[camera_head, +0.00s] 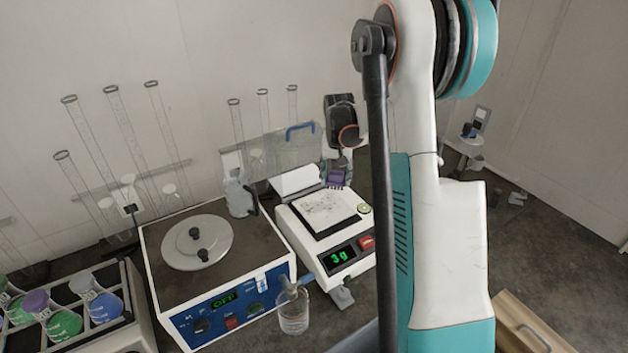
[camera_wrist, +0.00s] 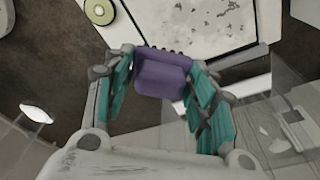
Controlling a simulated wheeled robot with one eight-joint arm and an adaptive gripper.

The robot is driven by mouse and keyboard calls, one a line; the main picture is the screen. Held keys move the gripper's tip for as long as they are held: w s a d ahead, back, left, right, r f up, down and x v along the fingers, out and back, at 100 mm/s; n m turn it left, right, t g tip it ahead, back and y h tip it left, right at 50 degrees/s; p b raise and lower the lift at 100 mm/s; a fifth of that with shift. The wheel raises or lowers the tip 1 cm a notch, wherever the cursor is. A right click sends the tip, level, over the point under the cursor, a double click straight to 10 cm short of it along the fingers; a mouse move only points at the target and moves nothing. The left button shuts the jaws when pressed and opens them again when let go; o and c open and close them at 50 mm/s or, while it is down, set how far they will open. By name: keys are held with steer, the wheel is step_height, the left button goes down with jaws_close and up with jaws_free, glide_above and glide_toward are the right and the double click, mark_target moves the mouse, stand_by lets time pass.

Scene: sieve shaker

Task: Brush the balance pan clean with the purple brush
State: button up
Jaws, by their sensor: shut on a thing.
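My gripper (camera_wrist: 160,88) is shut on the purple brush (camera_wrist: 161,76), whose dark bristles point toward the balance pan. In the head view the purple brush (camera_head: 336,178) shows at the back right edge of the pan, below my wrist. The balance pan (camera_head: 325,210) is a white square plate with grey specks and smudges on it. The pan (camera_wrist: 205,22) also shows in the wrist view, just beyond the bristles. I cannot tell whether the bristles touch it. The balance (camera_head: 343,258) display reads 3 g in green.
A blue-fronted shaker (camera_head: 215,303) with a round grey plate stands left of the balance, its display reading OFF. A clear bottle (camera_head: 293,312) stands in front. A clear shield with a blue handle (camera_head: 300,130) rises behind the balance. A flask rack (camera_head: 110,335) is at the far left.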

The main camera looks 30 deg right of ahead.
steer(key=shift+a+r+p, duration=0.1)
steer(key=shift+r+p, duration=0.65)
steer(key=shift+r, duration=1)
steer(key=shift+a, duration=0.1)
